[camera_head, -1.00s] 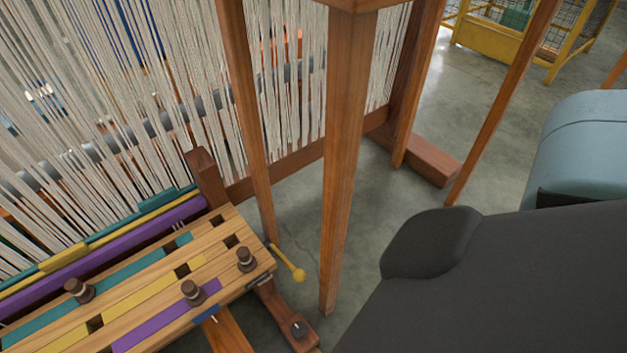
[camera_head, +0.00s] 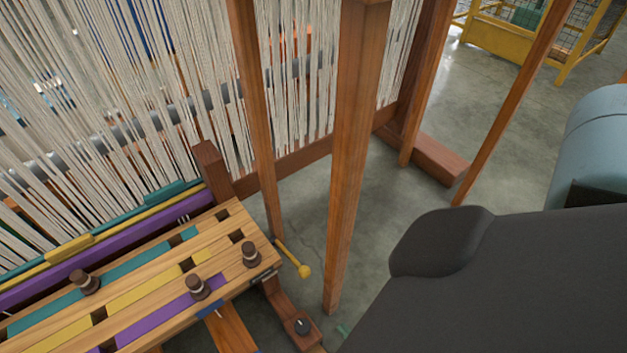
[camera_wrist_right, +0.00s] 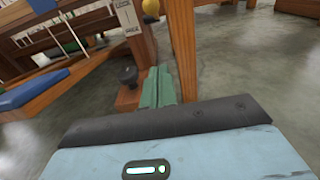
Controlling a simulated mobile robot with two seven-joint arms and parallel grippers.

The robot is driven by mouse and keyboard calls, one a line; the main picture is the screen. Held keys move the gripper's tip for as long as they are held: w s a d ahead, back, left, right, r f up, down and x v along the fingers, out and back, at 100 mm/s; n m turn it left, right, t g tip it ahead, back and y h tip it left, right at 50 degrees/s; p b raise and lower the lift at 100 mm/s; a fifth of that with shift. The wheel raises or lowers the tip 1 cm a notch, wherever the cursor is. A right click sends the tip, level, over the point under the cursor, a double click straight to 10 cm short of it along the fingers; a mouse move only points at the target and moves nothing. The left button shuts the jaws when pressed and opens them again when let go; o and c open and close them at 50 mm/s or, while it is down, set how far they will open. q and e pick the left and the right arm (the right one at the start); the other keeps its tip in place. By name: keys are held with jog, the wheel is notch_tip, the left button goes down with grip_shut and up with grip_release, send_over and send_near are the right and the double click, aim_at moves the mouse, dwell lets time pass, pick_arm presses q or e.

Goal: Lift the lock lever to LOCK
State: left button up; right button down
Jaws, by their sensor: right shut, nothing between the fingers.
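The lock lever (camera_head: 291,259) is a yellow rod with a round knob. It sticks out from the right end of the slatted wooden bench of the loom and slopes down to the right. My left gripper is out of view.
A wooden post (camera_head: 352,160) stands right of the lever, and a thinner post (camera_head: 256,120) stands behind it. A dark knob (camera_head: 302,326) sits on a low wooden foot. Several brown pegs stand on the bench (camera_head: 150,290).

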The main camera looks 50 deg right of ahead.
jog(key=b, duration=0.2)
send_near(309, 278)
jog(key=w+d+f, duration=0.2)
jog(key=w+f, duration=0.4)
jog(key=shift+w+r+b, duration=0.1)
jog(key=shift+w+r, duration=0.2)
jog(key=shift+r, duration=0.3)
jog(key=shift+w+r+b, duration=0.1)
jog(key=shift+w+r, duration=0.25)
jog(key=shift+r, duration=0.25)
jog(key=shift+w+r+b, duration=0.1)
jog(key=shift+w+r, duration=0.2)
jog(key=shift+r, duration=0.35)
notch_tip(309, 278, up, 2)
jog(key=g+p, duration=0.1)
jog(key=p, duration=0.3)
jog(key=shift+w+d+r+y+p, duration=0.1)
jog(key=shift+w+y+p, duration=0.05)
jog(key=shift+y+p, duration=0.2)
